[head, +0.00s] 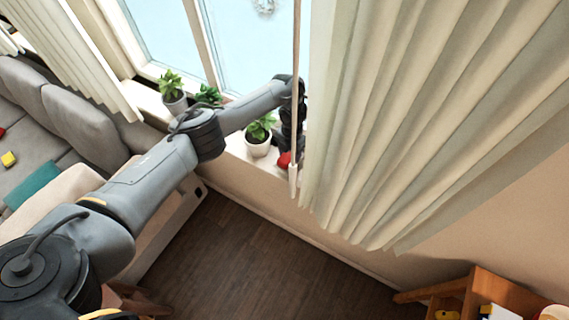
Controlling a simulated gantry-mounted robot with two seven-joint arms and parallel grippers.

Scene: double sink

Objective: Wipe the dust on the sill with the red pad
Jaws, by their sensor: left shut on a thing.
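My left gripper (289,146) is at the right part of the window sill, beside the curtain edge. It is shut on the red pad (284,160), which shows as a small red patch low at the fingers. The pad is at or just above the sill (233,143); I cannot tell if it touches. The curtain and the gripper hide part of the sill there. Dust on the sill is too small to make out. My right gripper is not in view.
A potted plant (259,136) stands on the sill just left of the gripper. More plants (173,92) (208,95) stand farther left. A pale curtain (400,110) hangs close on the right, with a thin rod (296,90) before it. A grey sofa (85,110) is at left.

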